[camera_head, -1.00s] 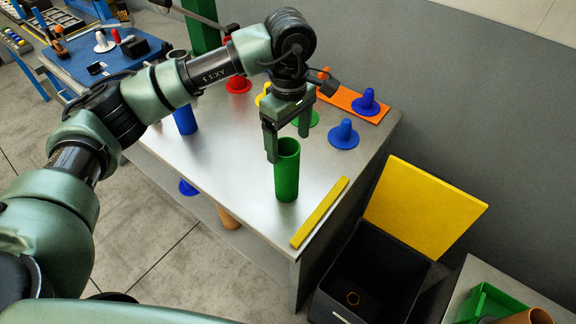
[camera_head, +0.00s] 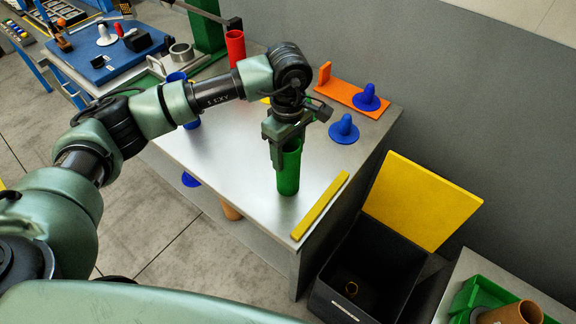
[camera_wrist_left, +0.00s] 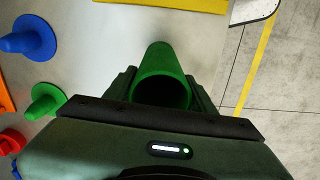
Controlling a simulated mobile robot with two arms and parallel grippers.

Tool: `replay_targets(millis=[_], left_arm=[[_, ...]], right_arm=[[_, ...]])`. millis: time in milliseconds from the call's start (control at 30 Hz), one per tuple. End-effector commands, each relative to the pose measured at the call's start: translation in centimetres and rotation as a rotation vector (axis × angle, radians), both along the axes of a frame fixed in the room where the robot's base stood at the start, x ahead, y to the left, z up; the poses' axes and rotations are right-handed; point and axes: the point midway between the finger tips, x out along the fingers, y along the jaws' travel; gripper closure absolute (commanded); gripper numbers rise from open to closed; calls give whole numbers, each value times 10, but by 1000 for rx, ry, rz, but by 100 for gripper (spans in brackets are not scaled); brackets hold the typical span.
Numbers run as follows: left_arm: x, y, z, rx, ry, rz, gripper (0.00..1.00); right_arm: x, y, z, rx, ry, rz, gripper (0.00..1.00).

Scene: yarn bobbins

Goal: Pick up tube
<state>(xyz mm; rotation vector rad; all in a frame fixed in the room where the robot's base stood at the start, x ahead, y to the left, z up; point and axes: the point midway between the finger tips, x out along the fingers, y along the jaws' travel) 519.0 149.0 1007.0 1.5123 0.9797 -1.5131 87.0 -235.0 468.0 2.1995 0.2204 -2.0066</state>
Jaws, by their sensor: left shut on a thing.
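A green tube (camera_head: 289,174) stands upright on the metal table, near its front right part. My left gripper (camera_head: 282,158) is over the tube's top end with its fingers on either side of it, shut on it. In the left wrist view the green tube (camera_wrist_left: 163,80) shows its open end between the two fingers (camera_wrist_left: 163,92). The tube's upper part is partly hidden by the gripper in the head view. My right gripper is not in view.
A yellow bar (camera_head: 320,206) lies right of the tube. Blue cones (camera_head: 344,130) stand behind, one on an orange strip (camera_head: 345,95). A blue tube (camera_head: 183,100) and red tube (camera_head: 235,47) stand further left. A black bin (camera_head: 365,275) with a yellow lid (camera_head: 421,201) is at right.

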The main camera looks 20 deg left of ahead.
Motion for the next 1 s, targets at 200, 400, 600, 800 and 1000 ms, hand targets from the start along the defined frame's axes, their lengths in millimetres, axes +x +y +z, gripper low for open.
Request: replay_targets(millis=[200,400,600,800,1000], left_arm=[[0,0,1,0,-1,0,100],[1,0,11,-1,-4,0,100],[2,0,45,-1,-8,0,100],[2,-1,103,-3,-9,0,100],[1,0,160,1,-8,0,100]], right_arm=[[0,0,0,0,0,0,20],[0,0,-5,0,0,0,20],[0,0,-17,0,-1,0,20],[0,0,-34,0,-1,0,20],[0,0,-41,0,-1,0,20]])
